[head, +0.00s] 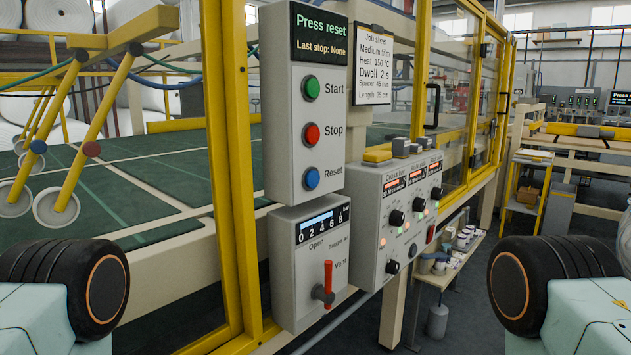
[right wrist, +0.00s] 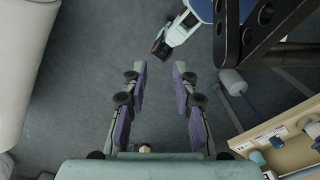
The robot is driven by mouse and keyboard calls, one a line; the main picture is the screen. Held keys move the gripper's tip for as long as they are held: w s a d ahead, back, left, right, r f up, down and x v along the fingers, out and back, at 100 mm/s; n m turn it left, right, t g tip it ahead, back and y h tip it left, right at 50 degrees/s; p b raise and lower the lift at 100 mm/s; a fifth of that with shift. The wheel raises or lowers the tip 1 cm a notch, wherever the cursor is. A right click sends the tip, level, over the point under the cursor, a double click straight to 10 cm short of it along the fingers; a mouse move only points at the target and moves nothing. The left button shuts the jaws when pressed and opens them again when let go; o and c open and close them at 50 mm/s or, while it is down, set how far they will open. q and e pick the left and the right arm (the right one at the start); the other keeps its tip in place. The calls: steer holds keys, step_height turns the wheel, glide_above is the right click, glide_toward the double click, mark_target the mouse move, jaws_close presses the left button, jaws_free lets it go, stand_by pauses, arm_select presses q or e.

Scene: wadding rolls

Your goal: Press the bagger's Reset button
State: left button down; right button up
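The bagger's control box (head: 280,150) is a grey panel on the yellow frame in the head view. Its blue Reset button (head: 312,178) is the lowest, below the red Stop button (head: 311,134) and the green Start button (head: 311,88). Its display (head: 319,34) reads "Press reset" and "Last stop: None". My right gripper (right wrist: 159,68) is open and empty above the grey floor in the right wrist view; it does not show in the head view. My left gripper is out of view. Nothing touches the Reset button.
Below the box is an air panel (head: 284,275) with a red lever (head: 325,285). A heater box (head: 367,220) with knobs juts out to the right. A job sheet (head: 373,65) hangs beside the display. A low shelf (head: 455,254) with jars stands further right.

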jaws_close()
stand_by(1.3)
